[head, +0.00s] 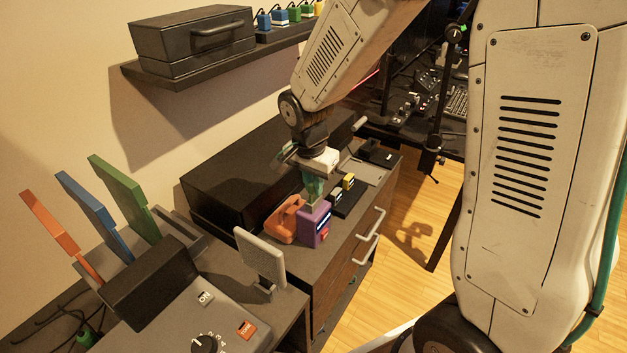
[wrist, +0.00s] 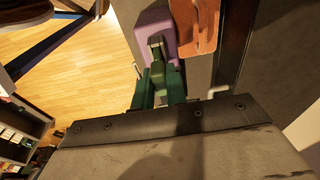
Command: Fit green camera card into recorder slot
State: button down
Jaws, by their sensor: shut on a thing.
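My gripper (head: 314,190) points down over the purple box (head: 317,228) on the dark cabinet. Its greenish fingers (wrist: 158,82) are shut on the green camera card (wrist: 157,52), a small dark green piece with a pale end. The card is mostly hidden between the fingers. In the wrist view its end lies over the purple box (wrist: 152,20), which looks like the recorder. I cannot tell whether the card is in a slot or just above it. The box has a label and a red mark on its front.
An orange object (head: 284,219) stands close beside the purple box. Behind is a black holder with yellow (head: 348,182) and blue-and-white pieces. A grey upright panel (head: 262,256) is in front. A shelf (head: 180,77) carries a black case and small coloured pieces.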

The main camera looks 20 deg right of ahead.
aim_at(311, 184)
jog(key=shift+f, duration=0.9)
jog(key=c, duration=1.3)
grip_release()
jog(key=shift+c, duration=0.2)
jog(key=r, duration=0.7)
jog(key=shift+s+a+r, duration=0.25)
jog(key=shift+a+r, duration=0.1)
jog(key=shift+a, duration=0.05)
